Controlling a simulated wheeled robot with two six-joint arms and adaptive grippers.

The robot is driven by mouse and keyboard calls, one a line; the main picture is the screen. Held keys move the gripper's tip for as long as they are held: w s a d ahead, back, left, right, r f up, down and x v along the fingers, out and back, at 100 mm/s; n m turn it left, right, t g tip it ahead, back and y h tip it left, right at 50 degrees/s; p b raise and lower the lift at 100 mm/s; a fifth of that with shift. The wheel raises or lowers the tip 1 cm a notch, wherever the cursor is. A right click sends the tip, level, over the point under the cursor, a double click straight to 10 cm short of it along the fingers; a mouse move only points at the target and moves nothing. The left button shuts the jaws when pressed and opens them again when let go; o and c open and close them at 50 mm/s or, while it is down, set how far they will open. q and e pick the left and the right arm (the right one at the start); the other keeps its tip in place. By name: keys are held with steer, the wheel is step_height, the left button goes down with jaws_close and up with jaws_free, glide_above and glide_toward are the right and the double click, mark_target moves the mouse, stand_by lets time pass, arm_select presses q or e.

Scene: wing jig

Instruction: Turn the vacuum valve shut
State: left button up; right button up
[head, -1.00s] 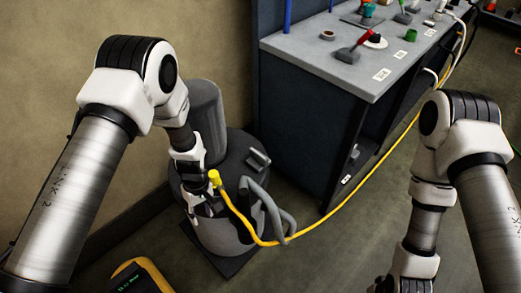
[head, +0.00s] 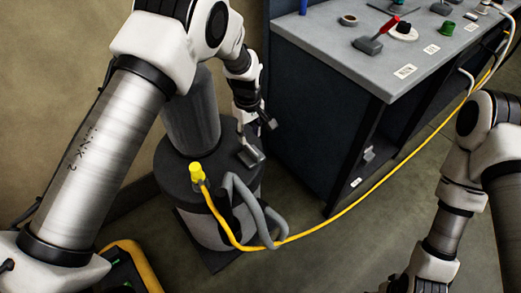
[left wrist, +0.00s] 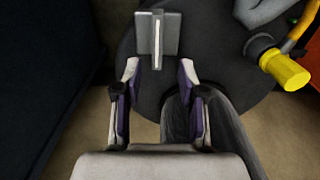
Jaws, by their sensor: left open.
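The vacuum valve looks to be the grey flat handle (head: 250,152) on the dark round top of the vacuum pump (head: 180,178). In the left wrist view the handle (left wrist: 172,35) is a grey plate with a raised bar and a white stripe along it. My left gripper (head: 262,124) hangs over the far right side of the pump top, close to the handle. In the left wrist view my left gripper (left wrist: 160,75) is open and empty, its fingertips just short of the handle and roughly in line with it. My right gripper is out of the picture.
A yellow fitting (head: 196,172) with a yellow hose (head: 340,212) stands on the pump's near side, beside a thick grey looped hose (head: 262,220). A workbench (head: 330,55) with tools stands close on the right. A yellow-edged device (head: 140,262) sits at lower left.

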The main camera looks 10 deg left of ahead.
mark_target(251, 148)
arm_select(q)
steer(key=shift+w+d+f, duration=0.2)
steer(key=shift+f, duration=0.2)
step_height(251, 148, down, 7)
steer(key=shift+f+p, duration=0.2)
steer(key=shift+p, duration=0.25)
jaws_close()
